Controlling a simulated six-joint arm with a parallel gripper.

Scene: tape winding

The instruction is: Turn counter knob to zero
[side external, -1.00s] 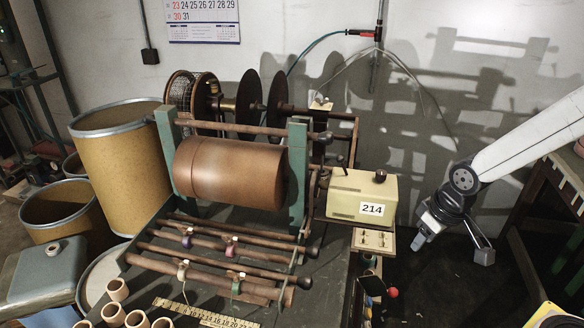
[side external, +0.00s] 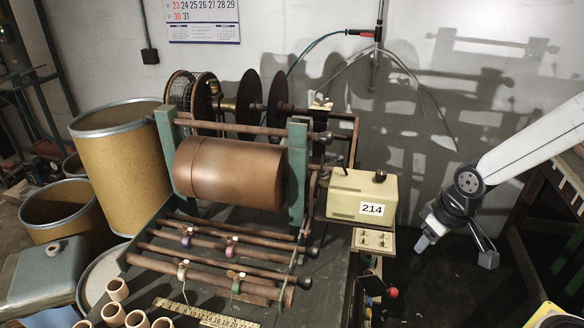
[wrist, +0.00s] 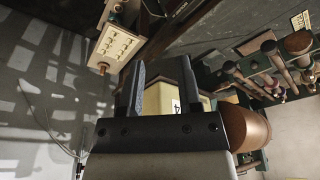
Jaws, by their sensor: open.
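The counter is a pale yellow box (side external: 362,196) with a label reading 214 on its front. Its dark round knob (side external: 380,176) stands on top. My gripper (side external: 423,243) is to the right of the box and lower than the knob, apart from both, pointing down and left. In the wrist view my gripper (wrist: 160,88) is open, and part of the counter box (wrist: 205,103) shows beyond its fingers, with a bit of the number label. The knob is not clearly visible in the wrist view.
A copper-coloured drum (side external: 230,172) in a green frame stands left of the counter. A small panel with switches (side external: 373,239) sits below the counter, with a red ball knob (side external: 393,292) lower down. A hose hangs on the wall behind. Space between my gripper and the counter looks clear.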

